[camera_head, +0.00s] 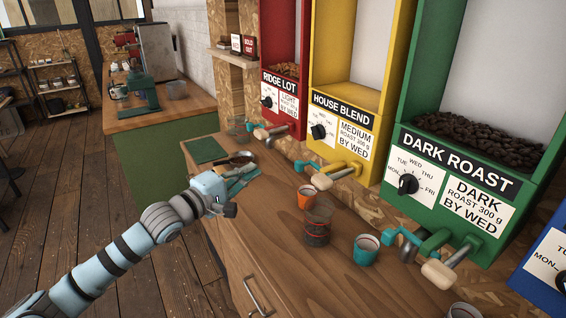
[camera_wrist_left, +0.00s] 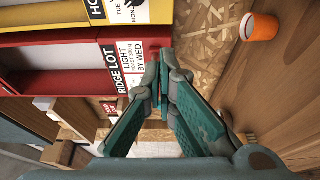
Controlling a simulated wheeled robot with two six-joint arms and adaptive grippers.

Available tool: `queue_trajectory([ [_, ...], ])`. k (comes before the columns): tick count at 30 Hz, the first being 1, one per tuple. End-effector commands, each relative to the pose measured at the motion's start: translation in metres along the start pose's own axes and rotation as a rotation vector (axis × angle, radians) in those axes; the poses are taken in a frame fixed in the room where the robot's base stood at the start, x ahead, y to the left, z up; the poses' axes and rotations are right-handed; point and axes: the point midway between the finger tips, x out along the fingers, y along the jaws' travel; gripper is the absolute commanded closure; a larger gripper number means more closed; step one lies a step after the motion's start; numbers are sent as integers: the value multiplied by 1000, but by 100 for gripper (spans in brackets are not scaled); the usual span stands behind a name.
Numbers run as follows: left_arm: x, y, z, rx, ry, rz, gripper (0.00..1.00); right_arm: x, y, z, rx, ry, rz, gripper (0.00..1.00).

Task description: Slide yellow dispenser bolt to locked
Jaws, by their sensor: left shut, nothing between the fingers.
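The yellow dispenser (camera_head: 348,97), labelled HOUSE BLEND, stands in the middle of the row in the head view. Below its dial are a teal bent piece (camera_head: 302,165), a yellow spout part and a metal rod with a tan grip (camera_head: 321,181). I cannot tell the bolt's position from these. In the left wrist view only the yellow dispenser's edge (camera_wrist_left: 60,13) and part of its label show. My left gripper (camera_head: 229,207) is over the counter's left side, apart from the dispenser. Its teal fingers (camera_wrist_left: 164,70) are shut and empty. My right gripper is not in view.
An orange cup (camera_head: 304,196), a clear jar (camera_head: 318,226) and a teal cup (camera_head: 366,250) stand on the wooden counter (camera_head: 290,255) before the dispensers. The red dispenser (camera_head: 281,104) is left of the yellow one, the green one (camera_head: 470,170) right.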

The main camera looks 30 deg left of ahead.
Motion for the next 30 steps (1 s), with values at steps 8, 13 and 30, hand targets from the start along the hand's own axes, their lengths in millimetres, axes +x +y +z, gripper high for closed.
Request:
queue_trajectory([
  [8,26,-3,0,-6,3,6,100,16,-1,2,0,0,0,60],
  [13,62,-1,-1,-7,4,6,100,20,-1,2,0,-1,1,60],
  [30,87,0,37,2,3,-1,100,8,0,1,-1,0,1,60],
])
